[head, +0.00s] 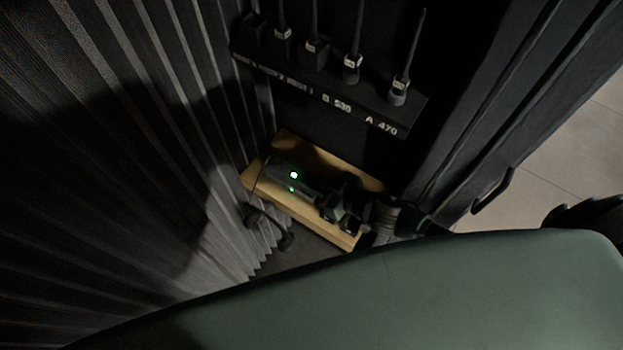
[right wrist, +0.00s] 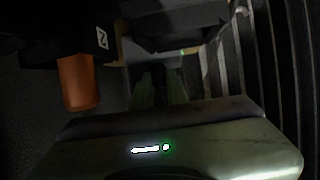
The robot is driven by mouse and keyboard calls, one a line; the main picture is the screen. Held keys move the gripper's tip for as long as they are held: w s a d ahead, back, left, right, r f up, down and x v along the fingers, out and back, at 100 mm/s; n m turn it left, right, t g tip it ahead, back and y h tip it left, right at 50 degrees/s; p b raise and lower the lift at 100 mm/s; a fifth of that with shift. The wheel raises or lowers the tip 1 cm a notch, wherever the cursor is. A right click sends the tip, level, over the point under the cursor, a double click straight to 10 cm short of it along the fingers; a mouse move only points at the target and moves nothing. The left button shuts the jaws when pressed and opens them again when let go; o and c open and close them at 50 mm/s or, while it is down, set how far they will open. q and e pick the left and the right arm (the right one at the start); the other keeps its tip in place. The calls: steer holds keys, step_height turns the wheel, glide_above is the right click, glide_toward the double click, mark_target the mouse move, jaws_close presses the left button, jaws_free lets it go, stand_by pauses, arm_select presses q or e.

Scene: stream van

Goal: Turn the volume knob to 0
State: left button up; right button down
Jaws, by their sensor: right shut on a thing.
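My right gripper (head: 262,172) reaches in from the right over a pale wooden board, its body lit by small green lights. In the right wrist view its two fingers (right wrist: 162,84) point away from the camera, close together, at a grey surface (right wrist: 150,50). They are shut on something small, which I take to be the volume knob. The knob itself is hidden by the fingers and the dark, so its pointer and scale cannot be read. My left gripper is not in view.
A dark rack shelf (head: 335,92) holds several upright antenna-like rods with labels, close above the board (head: 345,172). A ribbed dark wall (head: 170,120) stands at the left. In the right wrist view an orange cylinder (right wrist: 78,84) hangs near the gripper's left side. Space is tight.

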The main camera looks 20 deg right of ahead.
steer(key=shift+s+f, duration=0.1)
steer(key=shift+f, duration=0.05)
steer(key=c, duration=1.4)
jaws_free()
steer(key=b+v, duration=0.1)
steer(key=v, duration=0.5)
steer(key=shift+s+d+b, duration=0.15)
steer(key=shift+s+b, duration=0.05)
steer(key=shift+b, duration=0.15)
steer(key=shift+s+d+r, duration=0.25)
steer(key=shift+s+r, duration=0.1)
steer(key=shift+s, duration=0.05)
